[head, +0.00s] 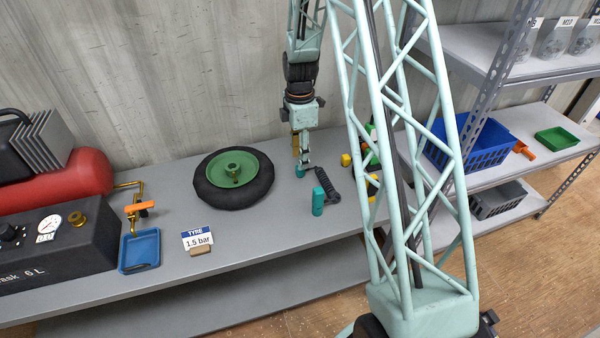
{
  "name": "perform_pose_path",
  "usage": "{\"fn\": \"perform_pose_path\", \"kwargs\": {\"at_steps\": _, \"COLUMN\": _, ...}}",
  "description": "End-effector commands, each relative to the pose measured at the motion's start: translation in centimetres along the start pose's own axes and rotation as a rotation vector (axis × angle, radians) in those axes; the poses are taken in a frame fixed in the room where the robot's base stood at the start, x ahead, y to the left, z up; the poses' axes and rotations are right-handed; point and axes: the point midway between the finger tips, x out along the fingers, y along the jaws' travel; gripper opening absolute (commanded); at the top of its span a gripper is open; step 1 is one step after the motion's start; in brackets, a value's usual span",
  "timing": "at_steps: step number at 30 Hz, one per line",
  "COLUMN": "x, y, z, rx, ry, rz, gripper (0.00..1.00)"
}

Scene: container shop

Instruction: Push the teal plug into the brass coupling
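My gripper (302,157) points down over the bench, to the right of the wheel. A small teal piece (300,171), which looks like the plug, is right at its fingertips. The fingers are too small in view to show whether they are closed on it. A black coiled hose (330,187) lies close to the right of it, beside a teal cylinder (318,202) on the bench. A round brass fitting (76,218), possibly the coupling, sits on the black tank box (50,247) at the far left, apart from my gripper.
A black tyre on a green hub (235,178) lies on the grey bench (265,232). A blue tray (138,252) and an orange-handled valve (139,208) stand left of it. A "TYRE 1.5 bar" sign (197,240) is in front. Yellow pieces and shelves are at right, partly behind my lattice arm.

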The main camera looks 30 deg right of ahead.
Motion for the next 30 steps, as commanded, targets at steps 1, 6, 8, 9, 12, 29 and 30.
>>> {"fn": "perform_pose_path", "kwargs": {"at_steps": 1, "x": 0.1, "y": 0.0, "z": 0.0, "rx": 0.000, "ry": 0.000, "rz": 0.000, "gripper": 0.35}}
{"fn": "perform_pose_path", "kwargs": {"at_steps": 6, "x": 0.1, "y": 0.0, "z": 0.0, "rx": 0.000, "ry": 0.000, "rz": 0.000, "gripper": 0.35}}
{"fn": "perform_pose_path", "kwargs": {"at_steps": 8, "x": 0.1, "y": 0.0, "z": 0.0, "rx": 0.000, "ry": 0.000, "rz": 0.000, "gripper": 0.35}}
{"fn": "perform_pose_path", "kwargs": {"at_steps": 9, "x": 0.1, "y": 0.0, "z": 0.0, "rx": 0.000, "ry": 0.000, "rz": 0.000, "gripper": 0.35}}
{"fn": "perform_pose_path", "kwargs": {"at_steps": 12, "x": 0.2, "y": 0.0, "z": 0.0, "rx": 0.000, "ry": 0.000, "rz": 0.000, "gripper": 0.35}}
{"fn": "perform_pose_path", "kwargs": {"at_steps": 29, "x": 4.8, "y": -0.5, "z": -0.1, "rx": 0.000, "ry": 0.000, "rz": -0.001, "gripper": 0.35}}
{"fn": "perform_pose_path", "kwargs": {"at_steps": 30, "x": 5.0, "y": -0.4, "z": 0.0, "rx": 0.000, "ry": 0.000, "rz": -0.001, "gripper": 0.35}}
